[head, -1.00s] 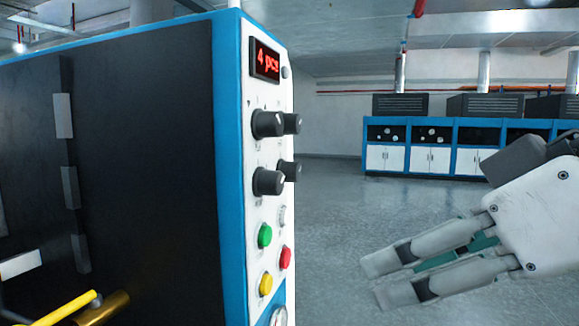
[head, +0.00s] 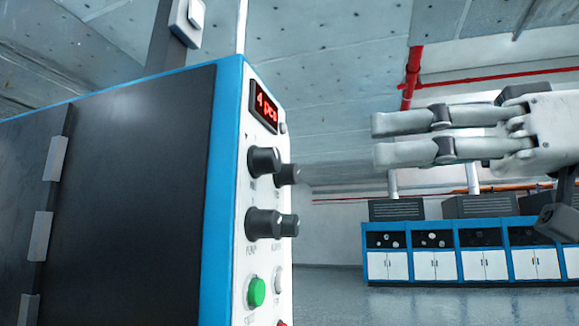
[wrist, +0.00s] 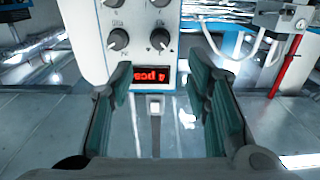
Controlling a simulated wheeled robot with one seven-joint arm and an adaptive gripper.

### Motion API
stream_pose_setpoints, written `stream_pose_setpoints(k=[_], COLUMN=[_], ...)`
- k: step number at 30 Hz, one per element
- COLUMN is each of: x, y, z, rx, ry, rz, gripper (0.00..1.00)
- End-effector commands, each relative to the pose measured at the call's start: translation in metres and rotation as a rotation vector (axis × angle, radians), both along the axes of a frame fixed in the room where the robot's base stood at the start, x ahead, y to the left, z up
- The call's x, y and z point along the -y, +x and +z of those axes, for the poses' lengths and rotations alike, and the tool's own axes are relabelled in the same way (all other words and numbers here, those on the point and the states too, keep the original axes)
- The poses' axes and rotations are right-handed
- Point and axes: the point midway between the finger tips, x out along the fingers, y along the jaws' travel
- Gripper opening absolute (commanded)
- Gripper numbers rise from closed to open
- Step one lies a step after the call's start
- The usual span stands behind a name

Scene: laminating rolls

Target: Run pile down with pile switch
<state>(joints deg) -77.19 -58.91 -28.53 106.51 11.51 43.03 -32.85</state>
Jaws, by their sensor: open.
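A control panel (head: 240,215) on the machine's blue-edged end carries black knobs, including an upper one (head: 264,160) and a lower one (head: 262,223). Its red display (head: 265,106) reads "4 pcs" and shows upside down in the wrist view (wrist: 151,76). No label for the pile switch is readable, so I cannot tell which control it is. A white box with a button (head: 188,18) sits on a dark post above the machine. My gripper (head: 373,140) is open and empty, right of the panel and apart from it. In the wrist view the panel lies ahead of its fingers.
A green button (head: 256,292) sits low on the panel; a red one is cut off below. The machine's dark side (head: 130,190) fills the left. Blue-and-white cabinets (head: 430,262) stand far back. Red pipes (head: 410,80) run behind my gripper. The space between panel and gripper is clear.

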Motion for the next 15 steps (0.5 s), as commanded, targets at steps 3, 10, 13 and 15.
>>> stream_pose_setpoints(k=[3, 10, 13, 15], x=[-0.024, -0.066, -0.081, -0.089], y=[0.008, 0.023, 0.028, 0.032], z=[-0.002, -0.002, -0.002, -0.001], rx=[-0.002, -0.003, -0.002, -0.002], ry=[-0.005, -0.004, -0.003, -0.003], rz=[0.003, 0.003, 0.001, 0.001], gripper=[0.44, 0.44, 0.44, 0.44])
